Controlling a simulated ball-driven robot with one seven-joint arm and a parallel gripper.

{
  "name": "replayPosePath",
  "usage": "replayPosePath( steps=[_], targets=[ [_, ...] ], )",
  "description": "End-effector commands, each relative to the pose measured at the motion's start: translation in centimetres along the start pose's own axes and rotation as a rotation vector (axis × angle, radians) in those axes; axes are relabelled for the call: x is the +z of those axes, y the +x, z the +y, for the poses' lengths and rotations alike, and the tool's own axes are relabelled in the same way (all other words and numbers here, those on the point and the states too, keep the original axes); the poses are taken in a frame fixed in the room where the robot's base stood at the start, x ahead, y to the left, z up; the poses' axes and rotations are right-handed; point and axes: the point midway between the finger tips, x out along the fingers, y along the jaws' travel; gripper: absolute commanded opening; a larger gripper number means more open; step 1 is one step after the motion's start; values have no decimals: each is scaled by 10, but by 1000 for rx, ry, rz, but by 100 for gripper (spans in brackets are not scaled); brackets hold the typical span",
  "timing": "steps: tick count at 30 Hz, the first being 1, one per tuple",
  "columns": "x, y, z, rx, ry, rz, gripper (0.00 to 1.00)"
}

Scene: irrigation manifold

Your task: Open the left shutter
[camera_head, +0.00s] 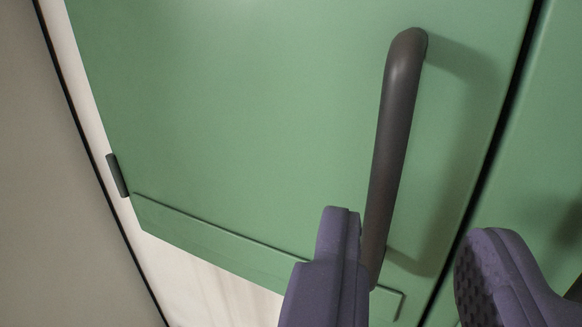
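The left shutter (250,110) is a flat green panel filling most of the view. A dark grey bar handle (394,120) stands off its right side, running from upper right down towards my gripper. My gripper (412,235) has two purple fingers, spread wide apart. The left finger is close beside the handle's lower part, and the right finger is farther off to the right, over the dark seam. The handle's lower part lies between the fingers, nearer the left one. I cannot tell whether the left finger touches it. The handle's lower end is partly hidden by that finger.
A dark seam (487,165) separates the left shutter from another green panel (545,150) at the right. A small dark hinge-like piece (117,175) sits at the left shutter's left edge. A pale frame (200,280) shows below, with a grey-beige surface (50,190) at far left.

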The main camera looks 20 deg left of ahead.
Motion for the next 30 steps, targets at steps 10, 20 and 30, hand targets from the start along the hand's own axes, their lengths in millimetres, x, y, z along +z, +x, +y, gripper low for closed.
replayPosePath(
  steps=[10,20,30],
  targets=[
    [12,23,1,44,-15,10,34],
    [10,71,2,41,-14,12,34],
    [10,75,3,41,-15,12,27]
  ],
)
